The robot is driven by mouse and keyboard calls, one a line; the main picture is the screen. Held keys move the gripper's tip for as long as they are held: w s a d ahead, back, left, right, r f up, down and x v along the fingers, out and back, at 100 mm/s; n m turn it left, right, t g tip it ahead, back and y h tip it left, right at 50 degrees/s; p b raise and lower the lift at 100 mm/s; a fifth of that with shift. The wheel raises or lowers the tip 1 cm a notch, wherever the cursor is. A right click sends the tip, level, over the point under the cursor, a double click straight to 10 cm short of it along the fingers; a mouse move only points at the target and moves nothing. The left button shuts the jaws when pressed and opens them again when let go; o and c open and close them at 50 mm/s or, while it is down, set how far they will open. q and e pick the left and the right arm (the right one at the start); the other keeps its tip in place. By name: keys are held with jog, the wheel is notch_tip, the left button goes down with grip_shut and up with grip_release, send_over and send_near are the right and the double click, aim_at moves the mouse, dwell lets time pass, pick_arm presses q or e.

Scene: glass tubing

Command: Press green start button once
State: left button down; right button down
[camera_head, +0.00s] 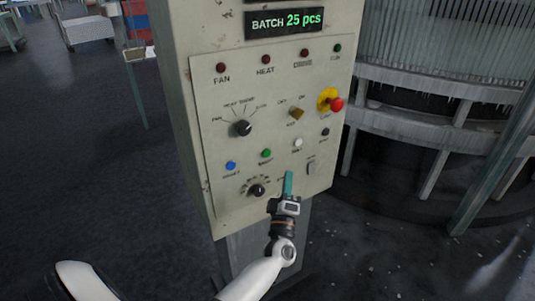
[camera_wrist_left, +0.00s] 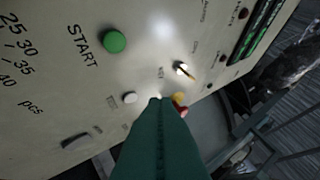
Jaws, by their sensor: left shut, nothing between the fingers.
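The green start button (camera_head: 266,153) is on the control panel (camera_head: 225,110), between a blue button (camera_head: 231,166) and a white button (camera_head: 298,142). In the left wrist view the green button (camera_wrist_left: 115,42) shows large beside the word START. My left gripper (camera_head: 288,178) is shut and empty, with green fingers, in front of the lower panel. It is below and to the right of the green button in the head view. In the left wrist view its fingers (camera_wrist_left: 160,105) point toward the panel, apart from the green button. My right gripper is not in view.
A red emergency knob (camera_head: 336,104) on a yellow base, black rotary knobs (camera_head: 242,128) and a brass key switch (camera_head: 296,113) stick out of the panel. The display (camera_head: 284,22) reads BATCH 25 pcs. Railings and a large round machine (camera_head: 430,110) stand at the right.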

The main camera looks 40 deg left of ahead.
pick_arm(q)
jog(key=b, duration=0.2)
send_near(270, 151)
jog(key=w+r, duration=0.2)
jog(key=w, duration=0.2)
jog(key=shift+w+a+r+b, duration=0.3)
jog(key=shift+a+r+b, duration=0.1)
jog(key=shift+a, duration=0.25)
dwell(1.3)
jog(key=shift+w+a, duration=0.15)
jog(key=shift+a, duration=0.2)
jog(key=shift+w+a+b, duration=0.15)
jog(key=shift+a+b, duration=0.2)
dwell(0.7)
jog(key=shift+d, duration=0.1)
jog(key=shift+s+d+p, duration=0.35)
jog(key=shift+d, duration=0.3)
jog(key=shift+d, duration=0.1)
